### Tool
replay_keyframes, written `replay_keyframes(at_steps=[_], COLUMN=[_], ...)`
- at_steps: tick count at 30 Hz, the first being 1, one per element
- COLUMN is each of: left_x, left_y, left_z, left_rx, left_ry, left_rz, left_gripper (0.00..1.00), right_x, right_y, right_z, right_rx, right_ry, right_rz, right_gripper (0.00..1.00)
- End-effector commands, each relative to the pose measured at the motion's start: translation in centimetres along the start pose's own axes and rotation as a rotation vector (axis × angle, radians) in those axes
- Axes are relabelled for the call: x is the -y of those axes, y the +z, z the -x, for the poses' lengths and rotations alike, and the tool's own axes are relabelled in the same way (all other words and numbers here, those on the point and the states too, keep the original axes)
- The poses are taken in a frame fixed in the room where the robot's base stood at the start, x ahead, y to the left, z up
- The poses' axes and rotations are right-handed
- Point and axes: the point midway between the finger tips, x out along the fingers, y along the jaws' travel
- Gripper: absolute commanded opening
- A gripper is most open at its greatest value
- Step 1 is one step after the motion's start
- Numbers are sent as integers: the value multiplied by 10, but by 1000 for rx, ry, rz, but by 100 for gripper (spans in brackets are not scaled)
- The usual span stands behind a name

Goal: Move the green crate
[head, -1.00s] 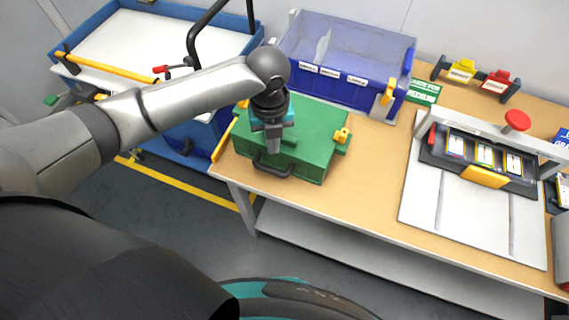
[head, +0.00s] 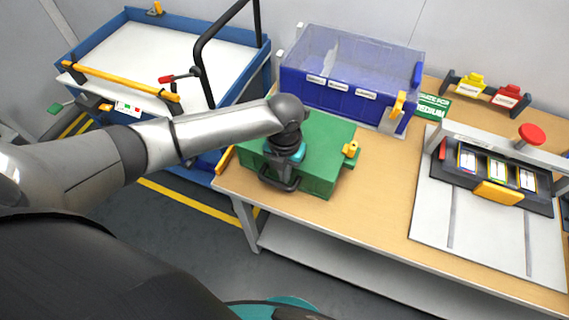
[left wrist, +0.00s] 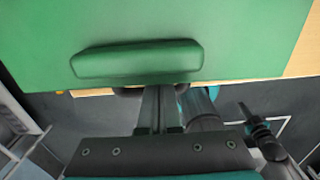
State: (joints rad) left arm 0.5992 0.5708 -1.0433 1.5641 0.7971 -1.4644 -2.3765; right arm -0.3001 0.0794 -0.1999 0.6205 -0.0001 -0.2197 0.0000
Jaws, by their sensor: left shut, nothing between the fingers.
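The green crate (head: 326,165) is a lidded green box at the left end of the wooden table. It has a dark handle (head: 278,184) on its front side and a yellow latch (head: 350,150) at its right. My left gripper (head: 281,174) is at the crate's front edge, right by the handle, and hides part of both. In the left wrist view the gripper's fingers (left wrist: 160,94) are together and empty. The crate's green top (left wrist: 240,25) with a raised green block fills the upper part there. Part of the dark handle shows behind the fingers; I cannot tell whether they touch it. My right gripper is not in view.
A blue bin (head: 345,92) with a clear upper part stands behind the crate. A blue-sided cart (head: 140,20) with a white top stands left of the table. A grey fixture board (head: 435,215) lies at the right. Bare tabletop (head: 375,190) lies between crate and board.

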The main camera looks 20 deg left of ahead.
Motion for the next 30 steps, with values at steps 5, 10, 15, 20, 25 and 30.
replay_keyframes(at_steps=[5, 10, 15, 20, 25, 30], left_x=[0, 0, 0, 0, 0, 0], left_y=[0, 0, 0, -5, -15, -19], left_z=[-13, -14, -14, -12, -11, -14], left_rx=[-1, 0, 0, -1, -3, -2], left_ry=[0, 0, 0, 1, 1, 0], left_rz=[-2, -1, -1, 0, 0, 0], left_gripper=[0, 0, 0, 0, 0, 0], right_x=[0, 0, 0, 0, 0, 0], right_y=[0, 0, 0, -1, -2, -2], right_z=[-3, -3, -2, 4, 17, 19], right_rx=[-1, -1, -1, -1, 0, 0], right_ry=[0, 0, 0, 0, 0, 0], right_rz=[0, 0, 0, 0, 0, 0], right_gripper=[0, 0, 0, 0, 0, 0])
